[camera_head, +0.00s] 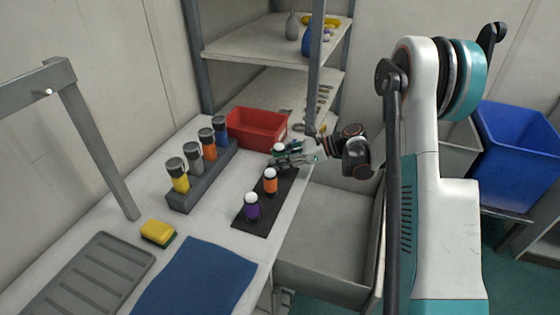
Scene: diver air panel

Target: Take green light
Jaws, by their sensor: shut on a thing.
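A black mat (246,222) on the bench carries a purple light (252,208) and an orange light (270,182), both upright with white domes. My gripper (281,155) reaches in from the right over the far end of this row. It is shut on the green light (279,148), whose white dome shows between the fingers. The fingers hide most of its body, and I cannot tell whether its base touches the mat.
A grey rack (188,203) with yellow, grey, orange and blue dark-topped lights stands to the left. A red bin (257,129) is close behind my gripper. A shelf post (314,75) rises nearby. A sponge (158,233), blue cloth (195,280) and grey tray (90,278) lie in front.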

